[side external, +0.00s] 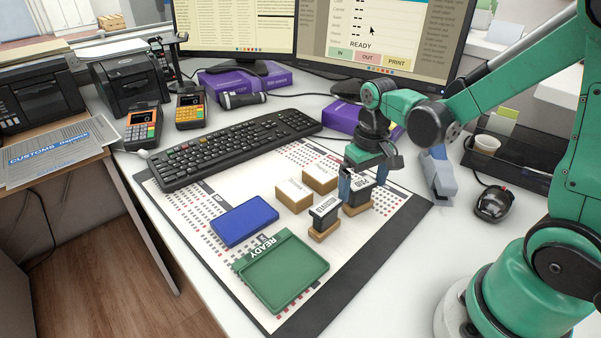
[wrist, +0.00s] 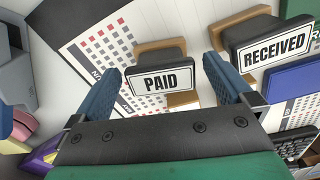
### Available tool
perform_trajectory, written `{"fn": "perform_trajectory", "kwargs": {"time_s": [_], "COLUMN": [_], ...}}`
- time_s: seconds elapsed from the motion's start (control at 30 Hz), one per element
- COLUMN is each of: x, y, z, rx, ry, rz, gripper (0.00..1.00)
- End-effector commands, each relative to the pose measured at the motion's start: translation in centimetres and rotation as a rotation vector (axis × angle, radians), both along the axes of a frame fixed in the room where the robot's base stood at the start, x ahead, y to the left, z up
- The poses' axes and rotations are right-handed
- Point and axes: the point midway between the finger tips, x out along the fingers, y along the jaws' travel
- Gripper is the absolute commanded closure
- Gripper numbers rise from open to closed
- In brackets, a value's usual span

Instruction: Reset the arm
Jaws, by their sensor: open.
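My gripper (side external: 364,180) is open, pointing down over the right part of the counter mat. Its blue fingers stand on either side of the PAID stamp (side external: 357,193), which has a black top on a wooden base. In the wrist view the PAID stamp (wrist: 162,80) sits between the two open fingers, with a visible gap on each side. The RECEIVED stamp (side external: 324,214) stands upright beside it, to the left in the side view; it also shows at the upper right of the wrist view (wrist: 270,45).
A green READY tray (side external: 285,272), a blue pad (side external: 245,220) and two small tan boxes (side external: 294,195) (side external: 320,178) lie on the mat (side external: 395,212). A keyboard (side external: 240,146) lies behind them.

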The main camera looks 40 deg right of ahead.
Motion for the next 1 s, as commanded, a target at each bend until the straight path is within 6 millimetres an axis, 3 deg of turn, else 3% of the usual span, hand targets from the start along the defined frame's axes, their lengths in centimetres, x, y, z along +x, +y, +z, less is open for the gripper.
{"fn": "perform_trajectory", "kwargs": {"time_s": [0.37, 0.7, 1.0], "x": [0.0, -1.0, -1.7], "y": [0.6, 4.3, 5.9], "z": [2.9, 7.6, 9.0], "rx": [-0.013, -0.059, -0.065], "ry": [-0.061, -0.426, -0.61], "rz": [0.02, 0.146, 0.201], "gripper": [0.0, 0.0, 0.0]}}
